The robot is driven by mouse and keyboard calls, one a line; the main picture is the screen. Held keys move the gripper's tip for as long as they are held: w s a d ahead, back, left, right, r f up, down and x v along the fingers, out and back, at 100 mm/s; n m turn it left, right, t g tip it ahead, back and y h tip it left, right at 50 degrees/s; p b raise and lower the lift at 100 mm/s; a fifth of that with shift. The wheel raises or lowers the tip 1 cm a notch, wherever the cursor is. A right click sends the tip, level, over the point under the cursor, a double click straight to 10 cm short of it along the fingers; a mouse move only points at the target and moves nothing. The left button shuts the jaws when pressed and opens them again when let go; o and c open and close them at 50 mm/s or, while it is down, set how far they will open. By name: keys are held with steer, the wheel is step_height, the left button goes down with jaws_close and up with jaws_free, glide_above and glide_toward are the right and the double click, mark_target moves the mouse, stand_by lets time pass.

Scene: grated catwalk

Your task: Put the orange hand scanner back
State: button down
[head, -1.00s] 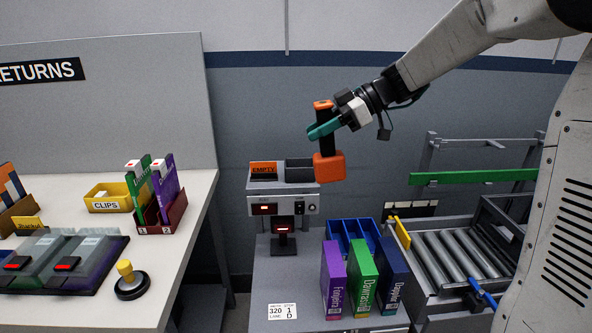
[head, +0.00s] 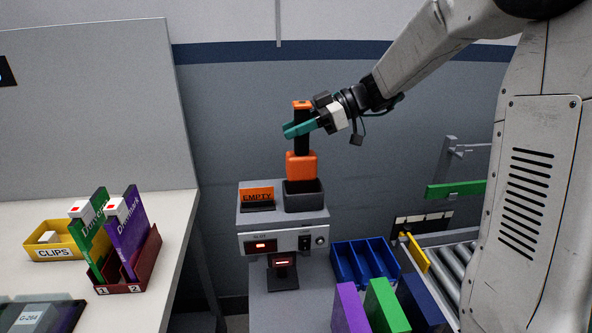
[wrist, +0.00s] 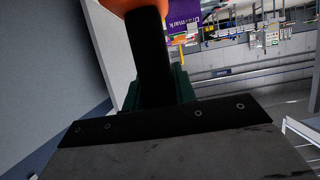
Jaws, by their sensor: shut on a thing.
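The orange hand scanner (head: 301,167) has an orange head, a black handle and an orange cap on top. It is upright with its head down. My gripper (head: 301,129) is shut on the black handle. The head's lower end is at the mouth of a dark open cradle (head: 304,202) on top of the grey scanner station (head: 285,222). I cannot tell whether it touches the cradle. In the wrist view the black handle (wrist: 152,70) runs between the teal fingers, with part of the orange head at the top edge.
An orange EMPTY card (head: 257,195) stands left of the cradle. A blue divided rack (head: 362,262) and purple, green and navy boxes stand to the right and in front. The left table holds a yellow CLIPS bin (head: 55,241) and a dark red holder with two upright cards.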

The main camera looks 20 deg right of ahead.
mark_target(296, 156)
steer(key=shift+f, duration=3.6)
steer(key=c, duration=1.1)
jaws_free()
